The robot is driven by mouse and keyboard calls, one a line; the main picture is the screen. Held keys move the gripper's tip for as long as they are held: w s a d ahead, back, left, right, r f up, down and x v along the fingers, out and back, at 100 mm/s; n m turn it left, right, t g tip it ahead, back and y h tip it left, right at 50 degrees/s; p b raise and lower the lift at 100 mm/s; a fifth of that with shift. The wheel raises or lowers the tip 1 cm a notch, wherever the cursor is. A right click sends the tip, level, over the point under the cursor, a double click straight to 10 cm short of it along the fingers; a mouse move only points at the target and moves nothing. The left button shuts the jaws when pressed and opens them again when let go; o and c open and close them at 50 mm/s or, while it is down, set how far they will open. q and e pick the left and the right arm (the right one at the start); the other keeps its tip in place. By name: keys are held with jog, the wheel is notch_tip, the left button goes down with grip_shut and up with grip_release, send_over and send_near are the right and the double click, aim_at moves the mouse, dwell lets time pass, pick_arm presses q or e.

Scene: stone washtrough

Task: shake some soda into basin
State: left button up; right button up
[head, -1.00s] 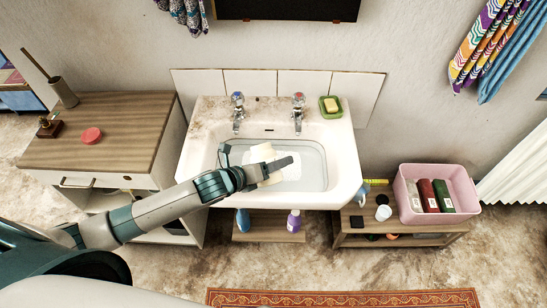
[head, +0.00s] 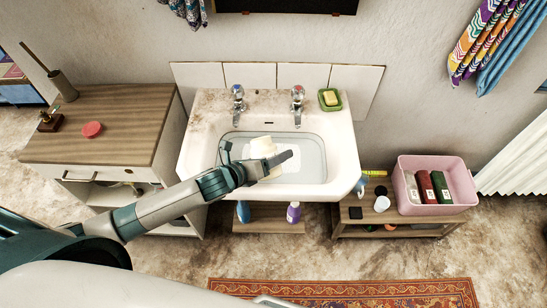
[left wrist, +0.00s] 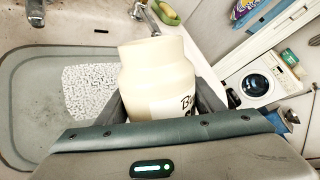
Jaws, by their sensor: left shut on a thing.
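My left gripper (head: 270,164) is shut on a cream jar (head: 262,148) and holds it above the white basin (head: 343,180). In the left wrist view the jar (left wrist: 155,78) sits between the fingers, tilted, with part of a dark label starting with "B" visible. Its mouth cannot be seen clearly. The basin holds clear water (left wrist: 35,100). A white speckled patch (left wrist: 90,88) shows in the basin beside the jar; the head view also shows white there, partly behind the gripper. My right gripper is not in view.
Two taps (head: 297,105) and a green soap dish (head: 330,99) stand on the basin's back rim. A wooden-topped cabinet (head: 125,115) is at left. A low shelf at right carries a pink crate (head: 462,188) of packets and small items. A patterned rug (head: 345,292) lies in front.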

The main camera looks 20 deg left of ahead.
pick_arm(q)
jog(key=shift+w+r+m+t, duration=0.1)
jog(key=shift+r+m+t, duration=0.1)
jog(key=shift+m+t, duration=0.2)
dwell(0.5)
dwell(0.3)
jog(key=b, duration=0.2)
jog(key=shift+a+f+m+t+b, duration=0.1)
jog(key=shift+m+t+b, duration=0.2)
jog(key=shift+w+r+m+t+y+b, duration=0.15)
jog(key=shift+r+m+t+y+b, duration=0.15)
jog(key=shift+m+t+b, duration=0.15)
